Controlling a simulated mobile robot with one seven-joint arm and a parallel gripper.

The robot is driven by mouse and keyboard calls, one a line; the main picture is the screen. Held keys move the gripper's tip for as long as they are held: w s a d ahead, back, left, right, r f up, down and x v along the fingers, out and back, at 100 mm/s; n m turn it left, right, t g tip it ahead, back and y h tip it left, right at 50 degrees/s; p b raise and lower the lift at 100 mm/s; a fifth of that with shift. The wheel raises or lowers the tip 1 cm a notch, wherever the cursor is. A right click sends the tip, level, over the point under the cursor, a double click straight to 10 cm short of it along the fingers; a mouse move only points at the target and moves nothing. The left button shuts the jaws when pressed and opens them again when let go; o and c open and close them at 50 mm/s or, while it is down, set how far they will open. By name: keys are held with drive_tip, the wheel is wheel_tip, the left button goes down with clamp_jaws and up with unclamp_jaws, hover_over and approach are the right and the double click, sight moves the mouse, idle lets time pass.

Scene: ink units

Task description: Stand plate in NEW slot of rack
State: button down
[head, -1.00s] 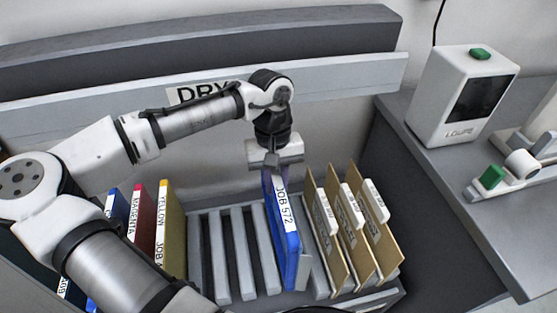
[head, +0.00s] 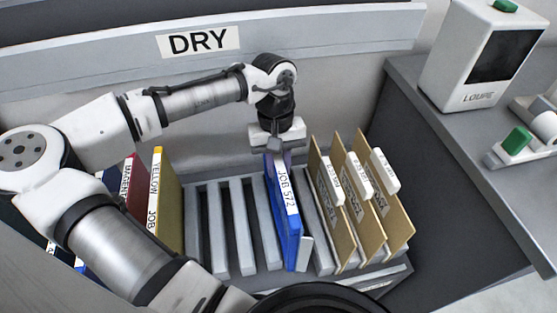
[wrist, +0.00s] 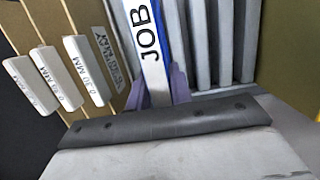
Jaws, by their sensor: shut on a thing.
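A blue plate (head: 283,215) with a white edge label reading "JOB 572" stands nearly upright at the rack (head: 222,235), just left of the brown boards. My gripper (head: 277,150) is shut on its top edge from above. In the wrist view the plate's white label (wrist: 150,45) runs up between the two purple-grey fingers. The rack's grey ribs show with several empty slots left of the plate. The plate's lower edge is partly hidden, so I cannot tell how deep it sits. No "NEW" mark is readable.
Yellow (head: 165,205) and magenta (head: 133,185) plates stand left of the empty slots. Several brown boards (head: 385,210) with white tabs stand close on the right. A "DRY" sign (head: 198,41) is on the back ledge. A white loupe unit (head: 480,60) stands on the right counter.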

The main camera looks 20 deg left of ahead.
drive_tip(key=shift+f+b, duration=1.05)
drive_tip(key=shift+f, duration=2.2)
drive_tip(key=c, duration=1.2)
unclamp_jaws()
drive_tip(key=shift+o, duration=0.2)
drive_tip(key=r, duration=0.4)
drive_tip(key=w+a+r, duration=0.1)
drive_tip(key=r, duration=0.4)
drive_tip(key=w+r, duration=0.1)
drive_tip(key=r, duration=0.3)
drive_tip(key=shift+w+a+r, duration=0.1)
drive_tip(key=shift+a+r, duration=0.15)
drive_tip(key=shift+r, duration=0.05)
drive_tip(key=shift+p, duration=0.3)
wheel_tip(320, 180, up, 5)
drive_tip(key=p, duration=0.5)
